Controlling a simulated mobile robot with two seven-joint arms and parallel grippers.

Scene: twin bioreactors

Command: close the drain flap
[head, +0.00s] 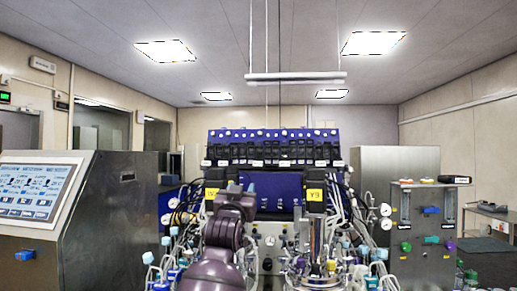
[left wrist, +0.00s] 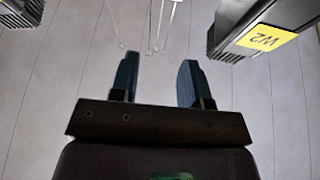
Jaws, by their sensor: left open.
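I cannot make out a drain flap in either view. My left gripper (left wrist: 158,78) shows in the left wrist view with its two dark blue fingers apart and nothing between them. A steel vessel (head: 312,238) stands just right of the arm, among tubes and fittings. My right gripper is not in view.
A dark block with a yellow label (left wrist: 266,37) is close by at the upper right of the left wrist view. In the head view, a console with a screen (head: 40,192) stands left and a steel cabinet with valves (head: 425,260) right. Tubing crowds both sides of the vessel.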

